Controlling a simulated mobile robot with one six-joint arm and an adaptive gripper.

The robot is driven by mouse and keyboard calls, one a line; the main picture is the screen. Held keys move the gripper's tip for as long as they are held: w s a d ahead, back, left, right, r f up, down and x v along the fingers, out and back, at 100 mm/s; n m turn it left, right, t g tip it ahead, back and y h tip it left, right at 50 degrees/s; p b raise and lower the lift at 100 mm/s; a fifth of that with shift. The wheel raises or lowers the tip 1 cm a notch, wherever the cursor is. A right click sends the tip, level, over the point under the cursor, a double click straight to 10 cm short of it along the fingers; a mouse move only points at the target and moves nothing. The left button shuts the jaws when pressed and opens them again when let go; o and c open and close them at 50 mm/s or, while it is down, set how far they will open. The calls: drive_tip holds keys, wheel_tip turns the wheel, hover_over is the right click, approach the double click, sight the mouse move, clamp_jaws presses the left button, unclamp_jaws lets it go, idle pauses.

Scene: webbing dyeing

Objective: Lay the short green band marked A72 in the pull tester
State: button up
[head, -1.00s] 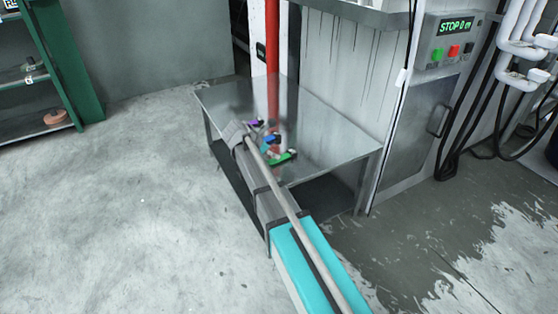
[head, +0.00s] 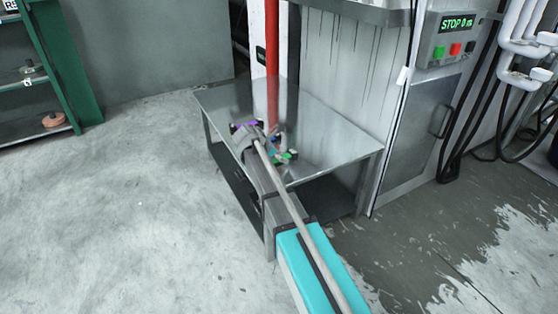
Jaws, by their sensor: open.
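A small green piece (head: 286,156) lies on the metal table, just right of my arm's end. It may be the green band, but no marking can be read at this size, and my arm covers part of it. My gripper (head: 256,127) is over the table among the small coloured pieces. It is open, though its fingertips are hard to make out. I cannot tell whether it touches anything. A pull tester cannot be made out in this view.
The metal table (head: 325,129) has free room at its back and right. A purple piece (head: 244,123) shows by my gripper. A machine with a STOP display (head: 458,25) stands right of the table. A green shelf (head: 70,60) stands far left; the floor between is clear.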

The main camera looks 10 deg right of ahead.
clamp_jaws()
idle(0.4)
drive_tip(key=shift+r, duration=0.15)
drive_tip(key=shift+r+p, duration=0.9)
drive_tip(key=shift+p, duration=0.15)
drive_tip(key=s+r+p, duration=1.1)
drive_tip(key=s, duration=0.3)
drive_tip(key=shift+a, duration=0.25)
